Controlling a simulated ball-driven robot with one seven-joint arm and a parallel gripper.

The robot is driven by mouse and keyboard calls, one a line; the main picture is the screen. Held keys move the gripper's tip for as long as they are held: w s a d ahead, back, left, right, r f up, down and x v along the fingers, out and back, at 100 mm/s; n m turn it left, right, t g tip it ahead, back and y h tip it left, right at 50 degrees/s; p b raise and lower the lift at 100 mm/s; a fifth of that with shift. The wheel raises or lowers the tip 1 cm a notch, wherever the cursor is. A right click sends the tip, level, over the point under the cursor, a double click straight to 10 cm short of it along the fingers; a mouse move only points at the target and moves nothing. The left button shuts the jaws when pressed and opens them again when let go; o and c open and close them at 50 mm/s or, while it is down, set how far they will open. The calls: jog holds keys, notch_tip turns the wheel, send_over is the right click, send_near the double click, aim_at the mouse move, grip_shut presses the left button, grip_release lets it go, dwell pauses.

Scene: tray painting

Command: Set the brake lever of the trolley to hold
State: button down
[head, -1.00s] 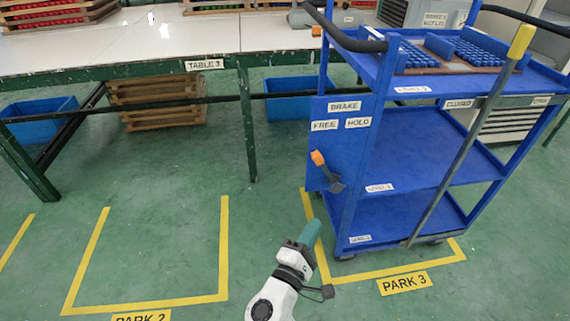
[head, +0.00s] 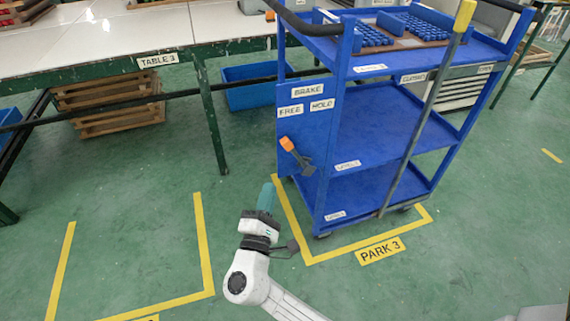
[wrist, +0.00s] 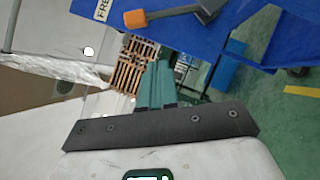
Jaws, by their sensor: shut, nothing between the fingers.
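The blue trolley (head: 345,208) stands on the right in the head view. Its left side panel carries BRAKE, FREE and HOLD labels. The brake lever (head: 296,155) has an orange knob and a dark arm; it tilts up and left from its pivot, toward the FREE side. In the wrist view the orange knob (wrist: 135,19) shows at the top, near the partly cut-off FREE label. My gripper (head: 267,190), with teal fingers, is below and a little left of the lever, apart from it. Its fingers (wrist: 157,80) are shut and empty.
A grey bar with a yellow end (head: 425,105) slants across the trolley's front. Blue pieces lie on its top shelf. Table 3 (head: 157,60) stands behind left, with a blue bin (head: 255,95) below. Green floor left of the trolley is clear, with yellow markings (head: 205,245).

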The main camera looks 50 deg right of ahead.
aim_at(296, 153)
jog(key=shift+w+d+r, duration=0.15)
jog(key=shift+d+r, duration=0.45)
jog(key=shift+d, duration=0.75)
jog(key=shift+w+d+r, duration=0.2)
jog(key=shift+d+r, duration=0.35)
jog(key=shift+d, duration=0.75)
jog(key=shift+w+d+r, duration=0.15)
jog(key=shift+d+r, duration=0.45)
jog(key=shift+d, duration=0.75)
